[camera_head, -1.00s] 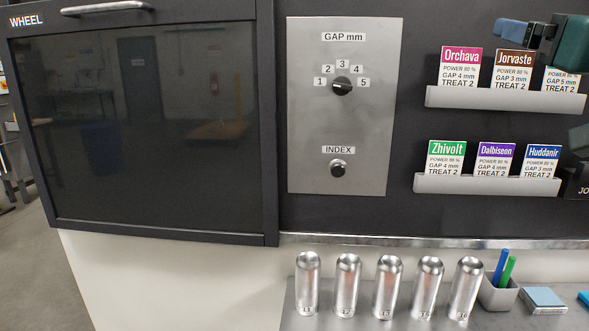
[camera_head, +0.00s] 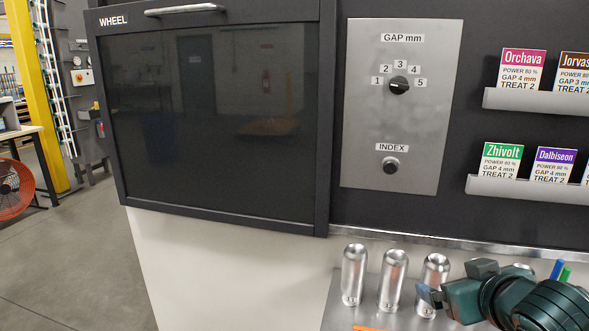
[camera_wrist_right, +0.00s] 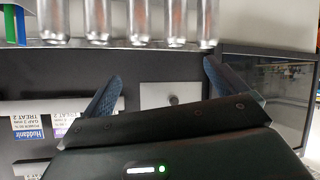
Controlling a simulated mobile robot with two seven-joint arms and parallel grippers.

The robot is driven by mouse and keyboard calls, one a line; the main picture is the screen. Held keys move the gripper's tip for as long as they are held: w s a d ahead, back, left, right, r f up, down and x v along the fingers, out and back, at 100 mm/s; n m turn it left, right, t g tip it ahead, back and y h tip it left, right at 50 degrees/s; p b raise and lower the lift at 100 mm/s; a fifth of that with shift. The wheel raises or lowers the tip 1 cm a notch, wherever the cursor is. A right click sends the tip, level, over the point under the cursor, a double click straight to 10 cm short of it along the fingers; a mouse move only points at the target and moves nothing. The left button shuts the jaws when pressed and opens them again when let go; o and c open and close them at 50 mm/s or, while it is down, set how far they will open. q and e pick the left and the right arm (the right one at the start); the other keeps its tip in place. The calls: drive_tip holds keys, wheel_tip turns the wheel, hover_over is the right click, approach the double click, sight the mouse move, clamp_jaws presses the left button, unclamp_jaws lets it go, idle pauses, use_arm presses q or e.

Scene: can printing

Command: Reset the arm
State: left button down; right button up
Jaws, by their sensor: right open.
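My right gripper (camera_head: 452,282) is at the lower right of the head view, in front of the row of silver cans. In the right wrist view its two blue fingers (camera_wrist_right: 160,88) are spread wide with nothing between them. The silver cans (camera_head: 392,280) stand upright on the ledge; three show clearly in the head view. Several cans also line the top of the wrist view (camera_wrist_right: 138,22). The right arm hides the ledge's right part. My left gripper is in neither view.
The WHEEL cabinet (camera_head: 215,120) is closed. The grey panel (camera_head: 370,140) holds GAP and INDEX knobs. Cards such as Zhivolt (camera_head: 501,160) sit in racks. Blue and green pens (camera_head: 559,270) show behind my right arm. An orange object (camera_head: 370,328) lies at the bottom edge.

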drive_tip(key=s+a+f+g+y, duration=0.1)
drive_tip(key=s+a+f+g, duration=0.3)
drive_tip(key=s+f, duration=0.75)
drive_tip(key=s+a+f+g, duration=0.4)
drive_tip(key=s+f, duration=0.6)
drive_tip(key=f, duration=0.2)
use_arm(q)
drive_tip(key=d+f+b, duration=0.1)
drive_tip(key=b, duration=0.3)
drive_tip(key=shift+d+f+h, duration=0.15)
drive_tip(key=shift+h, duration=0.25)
use_arm(e)
drive_tip(key=w+a+f+t+y, duration=0.1)
drive_tip(key=w+a+f+t, duration=0.2)
drive_tip(key=f, duration=0.2)
drive_tip(key=w+a+f+n+t+y, duration=0.1)
drive_tip(key=w+a+f+t+y, duration=0.1)
drive_tip(key=f, duration=0.4)
drive_tip(key=shift+w+a+f+t, duration=0.35)
drive_tip(key=shift+a+t, duration=0.3)
drive_tip(key=shift+t, duration=0.25)
